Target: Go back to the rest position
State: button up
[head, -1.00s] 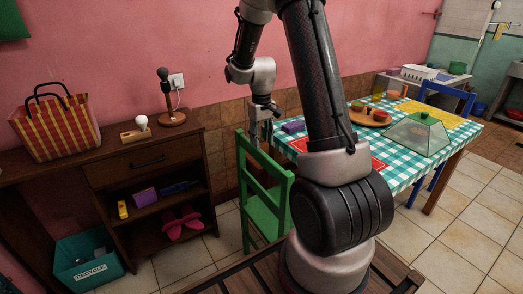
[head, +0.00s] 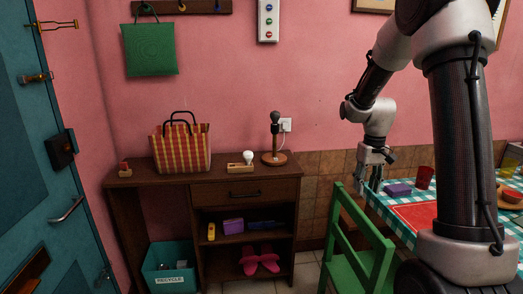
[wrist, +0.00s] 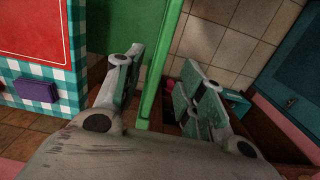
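My gripper (head: 375,178) hangs at the end of my arm on the right of the head view, left of the checkered table's corner and above the green chair (head: 362,240). In the wrist view my gripper (wrist: 160,92) has its two fingers spread wide apart with nothing held. The green chair's upright (wrist: 160,65) shows between and beyond the fingers, and I cannot tell its distance from them.
The checkered table (head: 385,208) carries a purple block (head: 397,190), a red cup (head: 424,177) and a red mat (head: 416,214). A dark wooden cabinet (head: 215,190) holds a striped bag (head: 180,148) and a lamp (head: 275,140). A blue door (head: 62,170) stands at left.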

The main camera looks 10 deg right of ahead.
jog(key=s+a+r+t, duration=0.2)
jog(key=s+r, duration=0.6)
jog(key=s, duration=0.5)
jog(key=s+a+r+t, duration=0.2)
jog(key=s+a+r, duration=0.3)
jog(key=s, duration=0.8)
notch_tip(320, 180, up, 3)
jog(key=shift+a+r+t, duration=0.1)
jog(key=shift+a+t, duration=0.15)
jog(key=shift+t, duration=0.05)
